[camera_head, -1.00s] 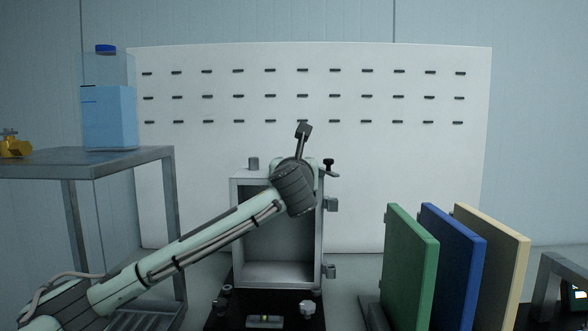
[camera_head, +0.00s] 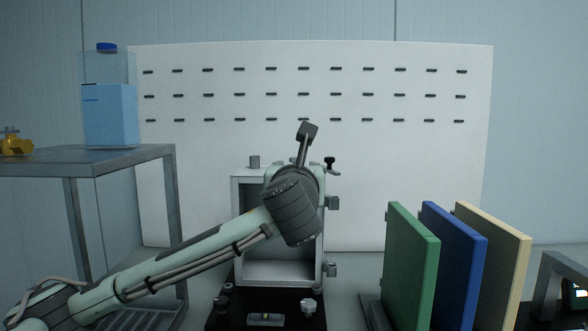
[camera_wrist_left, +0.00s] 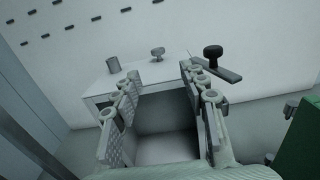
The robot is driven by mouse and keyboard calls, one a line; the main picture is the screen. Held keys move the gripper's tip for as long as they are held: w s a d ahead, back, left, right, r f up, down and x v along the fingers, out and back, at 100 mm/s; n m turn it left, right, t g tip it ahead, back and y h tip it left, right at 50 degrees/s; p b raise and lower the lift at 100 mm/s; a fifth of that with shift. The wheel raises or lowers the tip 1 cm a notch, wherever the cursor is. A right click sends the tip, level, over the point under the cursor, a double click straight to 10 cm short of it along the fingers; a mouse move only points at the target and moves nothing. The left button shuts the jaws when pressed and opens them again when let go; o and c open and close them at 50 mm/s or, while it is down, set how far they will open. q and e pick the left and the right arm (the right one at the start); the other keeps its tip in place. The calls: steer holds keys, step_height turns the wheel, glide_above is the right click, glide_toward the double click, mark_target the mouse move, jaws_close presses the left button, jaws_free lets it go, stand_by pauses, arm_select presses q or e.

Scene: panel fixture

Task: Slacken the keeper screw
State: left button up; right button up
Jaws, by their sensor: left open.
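In the left wrist view, a black knob (camera_wrist_left: 213,52) stands at the right end of the box top by a flat dark bar (camera_wrist_left: 225,72). A grey knob (camera_wrist_left: 158,53) stands left of it on the top's back edge. I cannot tell for sure which is the keeper screw. The black knob also shows in the head view (camera_head: 329,162). My left gripper (camera_wrist_left: 160,74) is open and empty, its fingers spread over the open-fronted metal box (camera_head: 236,220), short of both knobs. In the head view my wrist hides the gripper. My right gripper is not in view.
A short grey cylinder (camera_wrist_left: 113,65) stands on the box top's left. Green (camera_head: 412,265), blue (camera_head: 459,255) and cream (camera_head: 497,260) panels stand right of the box. A spirit level (camera_head: 265,319) lies in front. A shelf (camera_head: 100,160) with a blue-filled container (camera_head: 108,118) is left.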

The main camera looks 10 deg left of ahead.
arm_select(q)
steer(key=w+a+m+h, duration=0.2)
steer(key=w+m+h, duration=0.1)
steer(key=h, duration=0.1)
steer(key=m+h, duration=0.2)
steer(key=h, duration=0.2)
glide_toward(293, 161)
steer(key=w, duration=0.1)
steer(key=x, duration=0.7)
steer(key=shift+d+r, duration=0.1)
steer(key=shift+w, duration=0.35)
steer(key=c, duration=0.9)
jaws_close()
steer(key=shift+d, duration=0.1)
